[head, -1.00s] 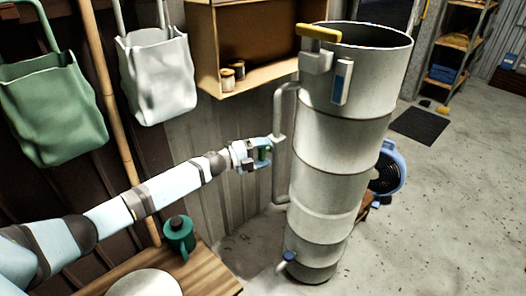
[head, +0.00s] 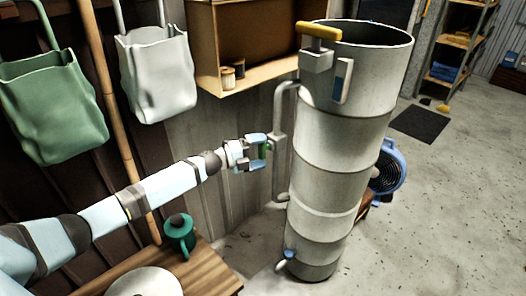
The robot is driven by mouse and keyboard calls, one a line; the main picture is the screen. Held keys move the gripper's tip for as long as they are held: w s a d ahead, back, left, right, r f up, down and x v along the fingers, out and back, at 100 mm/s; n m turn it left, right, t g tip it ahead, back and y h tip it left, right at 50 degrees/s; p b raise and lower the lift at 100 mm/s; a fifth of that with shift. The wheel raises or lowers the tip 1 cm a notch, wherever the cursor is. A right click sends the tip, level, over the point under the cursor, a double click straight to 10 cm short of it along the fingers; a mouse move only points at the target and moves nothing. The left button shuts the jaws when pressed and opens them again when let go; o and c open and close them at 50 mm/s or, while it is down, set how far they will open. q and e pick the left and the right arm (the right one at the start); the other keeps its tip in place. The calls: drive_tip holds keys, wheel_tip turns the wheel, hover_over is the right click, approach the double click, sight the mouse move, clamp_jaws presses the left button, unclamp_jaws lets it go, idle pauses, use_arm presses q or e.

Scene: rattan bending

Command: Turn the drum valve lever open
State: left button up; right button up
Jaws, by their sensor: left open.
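A tall grey metal drum (head: 340,160) stands upright right of centre. A yellow lever (head: 318,31) sits across a bracket at its upper left rim. A small blue-handled spout (head: 288,255) is low on its left side. I cannot tell which of these is the valve lever. A vertical grey pipe (head: 279,160) with a small block runs along the drum's left side. My left gripper (head: 264,151) is open and empty, just left of this pipe, well below the yellow lever and above the blue one. Whether it touches the pipe is unclear. My right gripper is not in view.
A wooden shelf box (head: 250,85) with small spools hangs left of the drum. A blue fan (head: 389,170) stands behind the drum.

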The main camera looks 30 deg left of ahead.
use_arm(q)
drive_tip(key=v, duration=1.2)
drive_tip(key=shift+s, duration=0.25)
drive_tip(key=shift+a, duration=0.1)
